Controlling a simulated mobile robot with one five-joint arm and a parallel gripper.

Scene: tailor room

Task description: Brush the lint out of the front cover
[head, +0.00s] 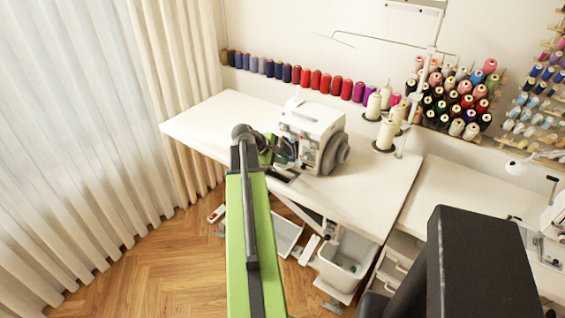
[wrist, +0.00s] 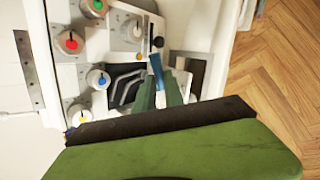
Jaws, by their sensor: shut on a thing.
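The white overlock sewing machine (head: 313,125) stands on the white table, and its front also fills the upper middle of the wrist view (wrist: 128,28). A dark opening (wrist: 122,72) with metal parts shows low on its front. I cannot make out the lint or clearly tell the cover itself. My gripper (wrist: 163,88) is at this opening, its green fingers shut on a slim blue thing (wrist: 157,68), which looks like the brush handle. The tip of the blue thing points at the machine; I cannot tell whether it touches. In the head view my arm hides most of the gripper.
Coloured dials, among them a red one (wrist: 71,42), line the machine's left in the wrist view. Thread cones (head: 386,133) stand right of the machine. The white table (head: 205,122) is clear at its left. A grey bin (head: 345,262) hangs below.

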